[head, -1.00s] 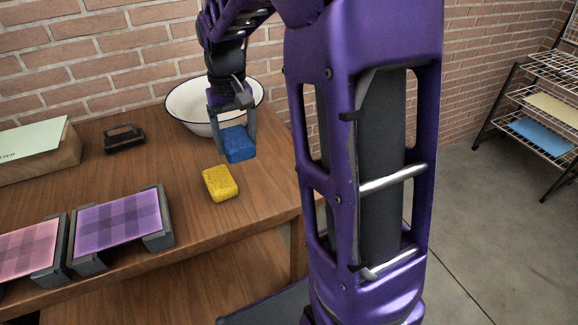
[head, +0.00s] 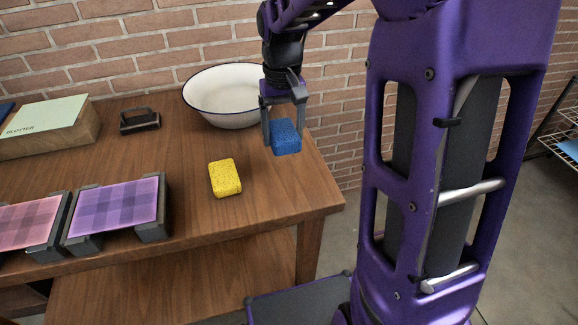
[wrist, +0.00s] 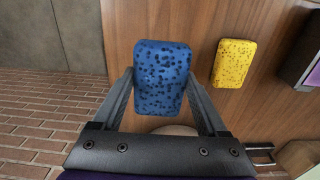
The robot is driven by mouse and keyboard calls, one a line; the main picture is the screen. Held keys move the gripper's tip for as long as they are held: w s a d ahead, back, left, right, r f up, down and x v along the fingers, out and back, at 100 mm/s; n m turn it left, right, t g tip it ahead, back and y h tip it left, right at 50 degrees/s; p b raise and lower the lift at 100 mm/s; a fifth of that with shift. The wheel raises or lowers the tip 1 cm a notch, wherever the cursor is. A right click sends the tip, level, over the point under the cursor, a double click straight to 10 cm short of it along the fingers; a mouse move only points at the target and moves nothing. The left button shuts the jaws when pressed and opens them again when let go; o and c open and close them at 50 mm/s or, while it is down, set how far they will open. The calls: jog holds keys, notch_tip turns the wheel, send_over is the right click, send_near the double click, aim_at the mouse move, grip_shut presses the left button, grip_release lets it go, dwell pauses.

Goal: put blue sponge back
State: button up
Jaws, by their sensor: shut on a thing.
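The blue sponge (head: 286,137) is between the fingers of my gripper (head: 284,122) in the head view, above the right part of the wooden table. In the wrist view the blue sponge (wrist: 161,78) sits between the two fingertips of my gripper (wrist: 160,92), which is shut on it. A yellow sponge (head: 225,178) lies on the table to the left of the blue one and nearer the front. It also shows in the wrist view (wrist: 234,63). Whether the blue sponge touches the tabletop is hard to tell.
A white bowl with a dark rim (head: 227,98) stands at the back, left of my gripper. A dark handled block (head: 140,121) and a blotter box (head: 50,125) are behind. Table (head: 190,233) is bare near the yellow sponge.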

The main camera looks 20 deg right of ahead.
aim_at(283, 131)
notch_tip(283, 131, down, 9)
jog(key=shift+r+b, duration=0.1)
jog(key=shift+b, duration=0.6)
jog(key=shift+f, duration=0.25)
jog(key=o, duration=1.1)
jog(key=shift+r, duration=0.1)
notch_tip(283, 131, up, 12)
jog(key=shift+r+p, duration=0.15)
jog(key=shift+p, duration=0.95)
